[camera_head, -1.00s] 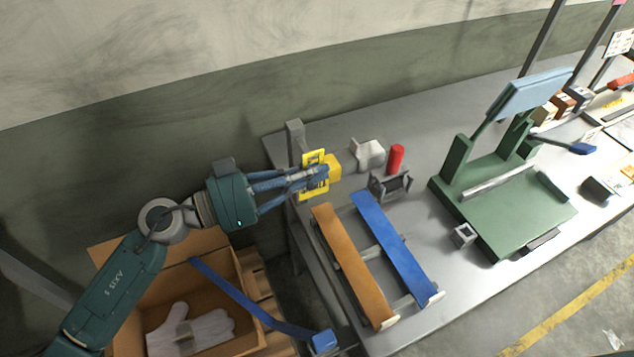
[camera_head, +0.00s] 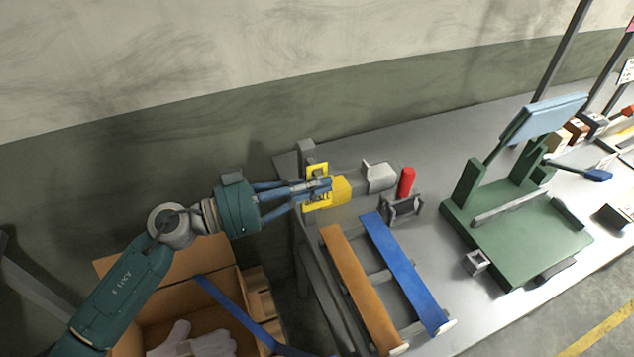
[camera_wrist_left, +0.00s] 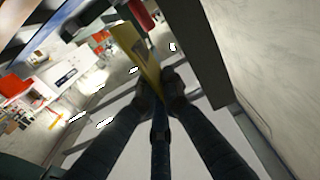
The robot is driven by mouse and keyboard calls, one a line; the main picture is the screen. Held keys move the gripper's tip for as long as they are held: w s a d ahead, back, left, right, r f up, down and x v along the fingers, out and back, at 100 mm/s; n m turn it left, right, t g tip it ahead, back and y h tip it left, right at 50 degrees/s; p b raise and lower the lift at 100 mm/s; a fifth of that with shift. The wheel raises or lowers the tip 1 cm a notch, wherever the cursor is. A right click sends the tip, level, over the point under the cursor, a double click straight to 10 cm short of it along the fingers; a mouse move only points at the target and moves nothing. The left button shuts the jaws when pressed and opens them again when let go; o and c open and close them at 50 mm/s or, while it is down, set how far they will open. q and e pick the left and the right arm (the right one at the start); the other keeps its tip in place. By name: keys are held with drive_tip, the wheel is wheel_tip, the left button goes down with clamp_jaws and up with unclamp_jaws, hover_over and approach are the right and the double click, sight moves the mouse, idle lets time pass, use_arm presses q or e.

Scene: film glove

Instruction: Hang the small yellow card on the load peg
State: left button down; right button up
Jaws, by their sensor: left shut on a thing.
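The small yellow card (camera_head: 316,169), with dark markings, is between the fingers of my left gripper (camera_head: 322,188) in the head view. The gripper is shut on it, beside the grey post at the bench's left end. In the left wrist view the card (camera_wrist_left: 133,48) stands edge-tilted beyond the fingertips (camera_wrist_left: 160,88). The fingers cover part of the card. The load peg cannot be made out clearly; I cannot tell whether the card touches it. My right gripper is not in view.
A grey post (camera_head: 306,150) stands at the bench's left end. A yellow block (camera_head: 343,189), white holder (camera_head: 379,177) and red cylinder (camera_head: 407,182) are right of the card. Orange (camera_head: 358,285) and blue (camera_head: 405,270) strips lie in front. A cardboard box (camera_head: 215,312) is below my arm.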

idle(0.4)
use_arm(q)
drive_tip(key=c, duration=1.8)
unclamp_jaws()
drive_tip(key=shift+c, duration=0.2)
